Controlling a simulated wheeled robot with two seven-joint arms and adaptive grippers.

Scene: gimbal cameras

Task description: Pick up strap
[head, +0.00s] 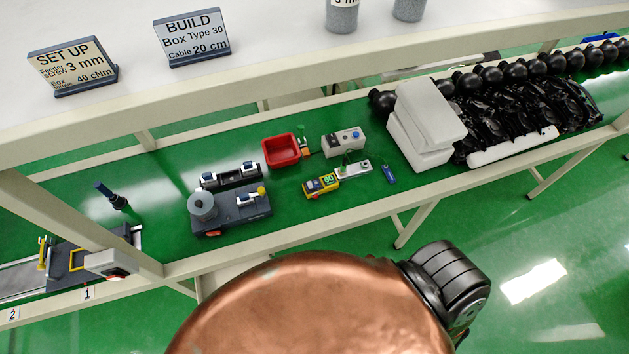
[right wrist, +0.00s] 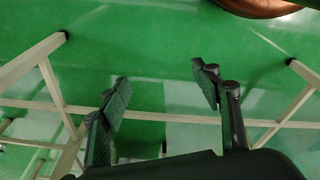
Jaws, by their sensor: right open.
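No item that I can clearly tell to be the strap shows. A heap of glossy black items (head: 525,115) lies on the green bench at the right in the head view; its single pieces are hard to make out. My right gripper (right wrist: 163,92) shows in the right wrist view with its two dark fingers apart and nothing between them. Behind it are green floor and pale frame legs, and it touches nothing visible. My left gripper is in no view.
White boxes (head: 426,120) are stacked left of the black heap. A red bin (head: 281,151), a grey button box (head: 344,142), a yellow device (head: 321,185) and a dark fixture (head: 240,208) stand on the bench. A pale upper shelf (head: 270,50) overhangs its back.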

